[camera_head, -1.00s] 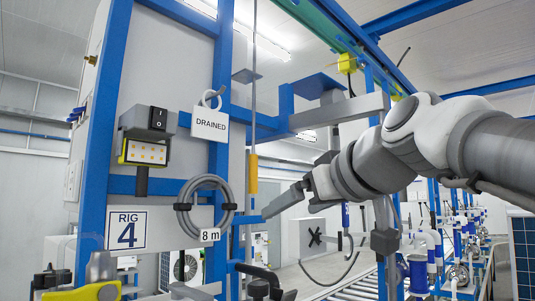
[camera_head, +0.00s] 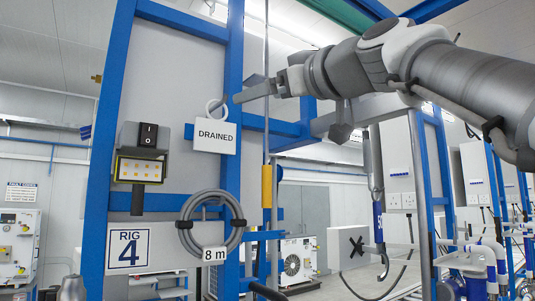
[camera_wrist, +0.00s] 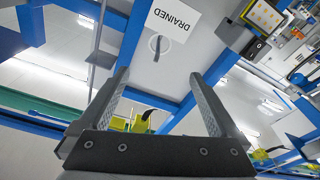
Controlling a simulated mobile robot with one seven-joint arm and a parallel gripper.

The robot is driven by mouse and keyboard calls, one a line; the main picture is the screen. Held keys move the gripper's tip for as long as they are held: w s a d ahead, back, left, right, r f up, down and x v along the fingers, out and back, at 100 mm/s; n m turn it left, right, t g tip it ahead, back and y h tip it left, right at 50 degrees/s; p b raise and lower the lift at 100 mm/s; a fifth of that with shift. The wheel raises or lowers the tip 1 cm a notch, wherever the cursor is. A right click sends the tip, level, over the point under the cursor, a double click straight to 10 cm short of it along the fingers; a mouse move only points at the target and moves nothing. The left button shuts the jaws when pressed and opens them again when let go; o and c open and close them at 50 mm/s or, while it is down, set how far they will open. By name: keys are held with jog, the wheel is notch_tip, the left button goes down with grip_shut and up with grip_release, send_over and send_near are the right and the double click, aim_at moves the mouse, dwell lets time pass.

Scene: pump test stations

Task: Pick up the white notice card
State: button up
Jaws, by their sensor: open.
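The white notice card (camera_head: 215,137), printed DRAINED, hangs upright from a pale ring (camera_head: 209,108) on the blue frame of rig 4. In the wrist view the card (camera_wrist: 173,22) is at the top centre, turned over in the picture, with its ring (camera_wrist: 159,44) on the near side. My gripper (camera_head: 230,99) is just right of the ring and above the card in the head view. In the wrist view my gripper (camera_wrist: 160,78) is open, its two fingers apart and nothing between them. The ring lies beyond the fingertips, roughly between their lines.
A lamp with yellow lights (camera_head: 140,168) and a black switch box (camera_head: 148,135) are left of the card. A coiled grey hose (camera_head: 187,222) tagged 8 m hangs below. A thin vertical rod with a yellow sleeve (camera_head: 267,186) stands to the right, close to my gripper.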

jog(key=p, duration=0.6)
send_near(217, 106)
jog(key=f+x, duration=0.1)
jog(key=x, duration=0.3)
jog(key=p+x, duration=0.2)
jog(key=r+p+x, duration=0.1)
jog(key=x, duration=0.2)
jog(key=shift+w+a+p, duration=0.1)
jog(key=shift+w+p, duration=0.05)
jog(key=shift+p, duration=0.25)
grip_shut()
